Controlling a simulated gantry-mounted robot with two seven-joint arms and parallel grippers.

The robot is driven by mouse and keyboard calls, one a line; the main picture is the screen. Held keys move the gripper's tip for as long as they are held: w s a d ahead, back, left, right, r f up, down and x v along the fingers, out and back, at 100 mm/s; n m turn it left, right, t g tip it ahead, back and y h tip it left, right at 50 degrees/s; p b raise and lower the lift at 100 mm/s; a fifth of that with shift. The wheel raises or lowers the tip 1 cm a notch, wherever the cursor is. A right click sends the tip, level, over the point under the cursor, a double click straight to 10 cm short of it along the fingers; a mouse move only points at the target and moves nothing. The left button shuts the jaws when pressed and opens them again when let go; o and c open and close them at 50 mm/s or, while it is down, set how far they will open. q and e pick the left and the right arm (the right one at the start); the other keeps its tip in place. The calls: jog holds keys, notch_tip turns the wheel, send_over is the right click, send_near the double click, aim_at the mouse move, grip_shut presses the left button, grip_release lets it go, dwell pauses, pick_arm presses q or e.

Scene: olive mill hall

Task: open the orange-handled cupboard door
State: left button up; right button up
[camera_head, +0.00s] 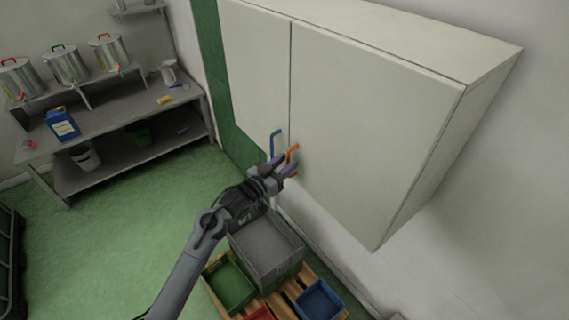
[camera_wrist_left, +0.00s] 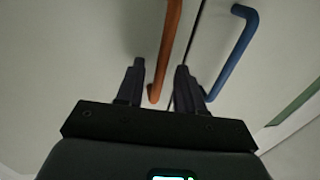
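The wall cupboard has two pale doors. The orange handle (camera_head: 293,152) is on the lower left edge of the right-hand door (camera_head: 375,120), which is shut. My left gripper (camera_head: 285,165) is at this handle. In the left wrist view the orange handle (camera_wrist_left: 170,45) runs between the two spread fingers (camera_wrist_left: 161,72), with a gap visible on each side. The fingers look open and not clamped on it. Whether the tips reach to the handle's depth is hard to tell. My right gripper is in neither view.
A blue handle (camera_head: 274,142) on the left-hand door (camera_head: 255,75) is close beside the left gripper. Below are a grey crate (camera_head: 265,248), a green bin (camera_head: 230,285) and a blue bin (camera_head: 319,300) on a pallet. A workbench (camera_head: 120,120) stands at the left, with green floor between.

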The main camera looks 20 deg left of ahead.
pick_arm(q)
grip_shut()
jog(key=shift+s, duration=0.1)
dwell(0.4)
